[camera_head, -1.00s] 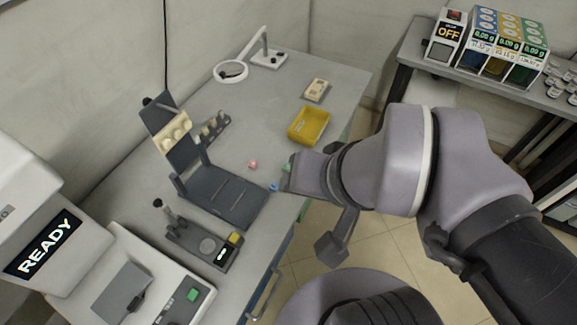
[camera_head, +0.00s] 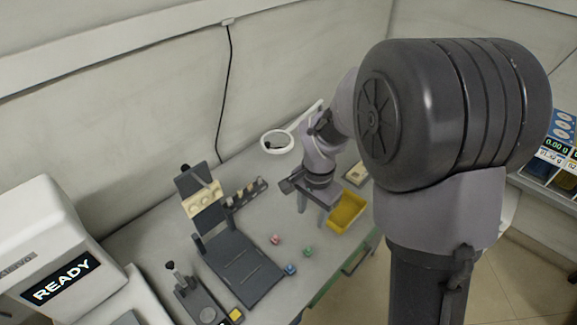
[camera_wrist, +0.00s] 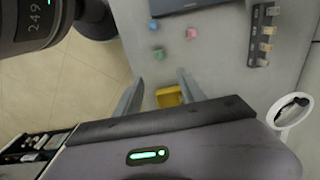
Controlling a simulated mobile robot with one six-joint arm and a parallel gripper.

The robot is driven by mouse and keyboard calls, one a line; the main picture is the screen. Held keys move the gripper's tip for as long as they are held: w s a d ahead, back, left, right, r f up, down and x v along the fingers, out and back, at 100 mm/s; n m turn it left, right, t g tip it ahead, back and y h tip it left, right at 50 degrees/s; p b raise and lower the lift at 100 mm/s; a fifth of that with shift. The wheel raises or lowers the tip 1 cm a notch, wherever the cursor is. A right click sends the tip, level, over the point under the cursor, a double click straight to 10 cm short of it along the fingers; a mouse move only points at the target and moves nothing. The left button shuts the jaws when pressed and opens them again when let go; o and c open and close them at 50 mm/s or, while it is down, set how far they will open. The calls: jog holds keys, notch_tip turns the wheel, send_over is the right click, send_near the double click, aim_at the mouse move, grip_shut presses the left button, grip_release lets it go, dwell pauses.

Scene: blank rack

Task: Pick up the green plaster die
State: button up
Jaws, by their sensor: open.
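The green plaster die (camera_head: 308,251) lies on the grey table near its front edge, in front of the yellow bin. It also shows in the wrist view (camera_wrist: 158,54), beyond my fingertips. A blue die (camera_head: 290,269) and a pink die (camera_head: 277,239) lie close by, to its left. My gripper (camera_head: 313,212) points down above the table, behind the green die and beside the bin.
The yellow bin (camera_head: 347,212) stands just right of my gripper. A dark angled stand (camera_head: 240,270) is left of the dice, with a small dark rack (camera_head: 246,193) behind it. A ring magnifier (camera_head: 277,141) stands at the back. Bare table surrounds the dice.

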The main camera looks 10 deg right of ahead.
jog(key=b, duration=0.4)
send_over(307, 249)
notch_tip(307, 249, down, 14)
jog(key=shift+d, duration=0.15)
notch_tip(307, 249, down, 6)
jog(key=b, duration=0.3)
jog(key=shift+r, duration=0.35)
jog(key=shift+c, duration=0.2)
grip_shut()
